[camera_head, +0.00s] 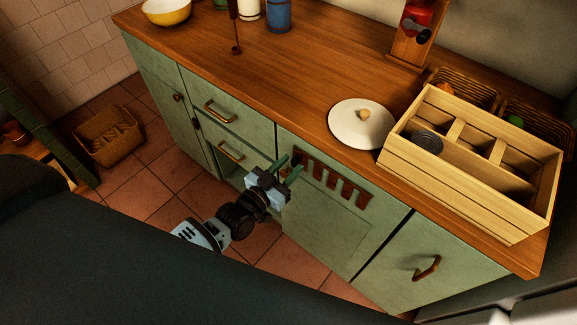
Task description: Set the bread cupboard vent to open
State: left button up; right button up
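The bread cupboard is a pale green door (325,222) in the middle of the wooden-topped counter. Its vent (332,180) is a slanting row of several upright red-brown slots near the door's top. I cannot tell whether the slots are open gaps or covered. My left gripper (289,168) is in front of the door's upper left part, close to the vent's left end. Its two green fingers are apart, with nothing visible between them. Whether they touch the vent is unclear, and the gripper hides part of the door's left edge. My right gripper is not in view.
A wooden crate (470,195) and a white lid (358,136) stand on the counter (270,75) above the door. Brass-handled drawers (240,115) are at the left, and another handled door (440,255) is at the right. A basket (108,137) sits on the tiled floor.

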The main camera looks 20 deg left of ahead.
pick_arm(q)
grip_shut()
dwell(0.3)
jog(key=shift+s+d+p, duration=0.15)
jog(key=shift+s+d, duration=0.05)
jog(key=shift+d, duration=0.45)
jog(key=shift+s+d+p, duration=0.15)
jog(key=shift+s+d, duration=0.05)
jog(key=shift+d, duration=0.45)
grip_release()
jog(key=shift+d, duration=0.1)
